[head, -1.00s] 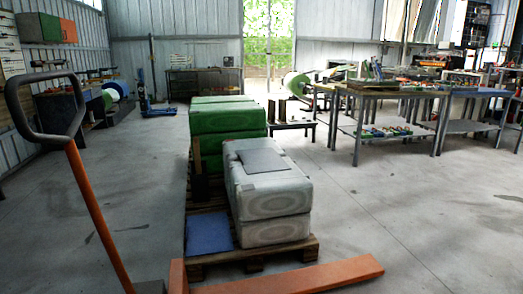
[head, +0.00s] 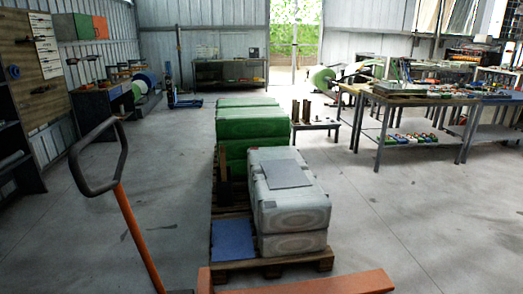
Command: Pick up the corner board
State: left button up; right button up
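A narrow dark brown upright piece (head: 224,181) stands on the pallet at the left side of the load, where the green sacks meet the pale ones. It may be the corner board, but it is too small to tell for sure. A flat grey sheet (head: 288,174) lies on top of the pale sacks (head: 290,213). A blue sheet (head: 232,240) lies on the pallet's near left corner. Neither of my grippers is in view.
The wooden pallet (head: 285,266) also carries stacked green sacks (head: 250,127). An orange pallet truck handle (head: 136,232) rises at the left, and an orange bar (head: 310,284) crosses the floor in front. Workbenches (head: 415,100) stand at the right. Floor is clear on both sides.

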aim_at(222, 156)
jog(key=i+j, duration=0.1)
jog(key=j, duration=0.5)
jog(key=i+j, duration=0.15)
jog(key=j, duration=0.45)
jog(key=i+j, duration=0.1)
jog(key=j, duration=0.5)
jog(key=i+j, duration=0.1)
jog(key=j, duration=0.45)
jog(key=i+j, duration=0.15)
jog(key=j, duration=0.45)
jog(key=i+j, duration=0.1)
jog(key=j, duration=0.5)
jog(key=i+j+z, duration=0.1)
jog(key=i+j, duration=0.65)
jog(key=i, duration=0.15)
jog(key=i+j, duration=0.8)
jog(key=i+l+z, duration=0.05)
jog(key=i, duration=0.05)
